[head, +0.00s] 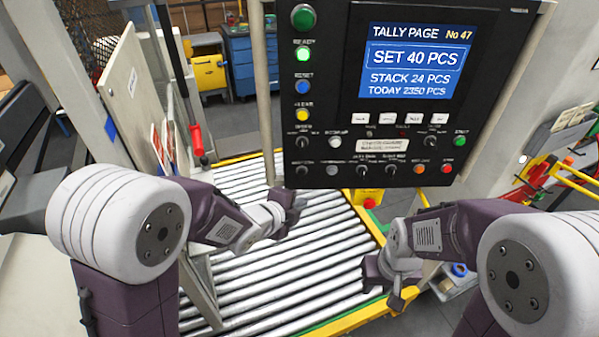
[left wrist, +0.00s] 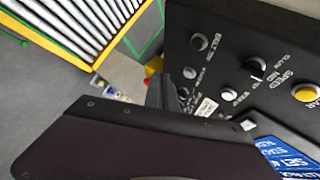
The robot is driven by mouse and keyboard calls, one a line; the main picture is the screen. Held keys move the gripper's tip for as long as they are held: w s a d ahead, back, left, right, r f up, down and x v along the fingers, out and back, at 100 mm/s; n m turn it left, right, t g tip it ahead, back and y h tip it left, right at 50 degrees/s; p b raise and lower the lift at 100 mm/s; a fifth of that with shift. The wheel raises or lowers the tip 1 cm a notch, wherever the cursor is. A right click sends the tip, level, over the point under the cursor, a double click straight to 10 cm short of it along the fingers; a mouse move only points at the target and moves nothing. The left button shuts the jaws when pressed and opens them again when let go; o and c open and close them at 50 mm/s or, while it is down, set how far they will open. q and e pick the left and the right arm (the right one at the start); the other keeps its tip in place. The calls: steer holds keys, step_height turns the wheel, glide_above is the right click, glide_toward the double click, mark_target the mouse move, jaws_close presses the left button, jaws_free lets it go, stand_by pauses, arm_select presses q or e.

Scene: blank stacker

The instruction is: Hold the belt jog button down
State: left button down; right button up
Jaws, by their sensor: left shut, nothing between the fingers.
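The black control panel (head: 400,100) stands upright in front of me. The belt jog button (head: 302,170) is a black round one at its lower left, below the speed knob (head: 302,142). In the left wrist view the button (left wrist: 198,42) is near the panel's edge, with its label beside it. My left gripper (head: 291,203) is shut and empty, just below the button in the head view and apparently apart from it. In the left wrist view its dark body covers the lower part. My right gripper (head: 385,284) hangs low over the roller conveyor's right edge; its finger gap is unclear.
A white button (head: 334,142) and several other knobs and buttons sit close beside the jog button. The yellow clear button (head: 302,115) is above. The roller conveyor (head: 290,262) lies below the panel. A red stop button (head: 369,203) on a yellow box is under the panel.

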mark_target(302, 172)
arm_select(q)
steer(key=w+p, duration=0.3)
steer(key=w, duration=0.5)
steer(key=shift+w, duration=0.2)
stand_by(1.8)
steer(key=shift+w, duration=0.3)
steer(key=shift+w, duration=0.45)
stand_by(1.9)
steer(key=shift+s, duration=0.1)
stand_by(0.9)
steer(key=shift+s+b, duration=0.4)
steer(key=shift+s, duration=0.4)
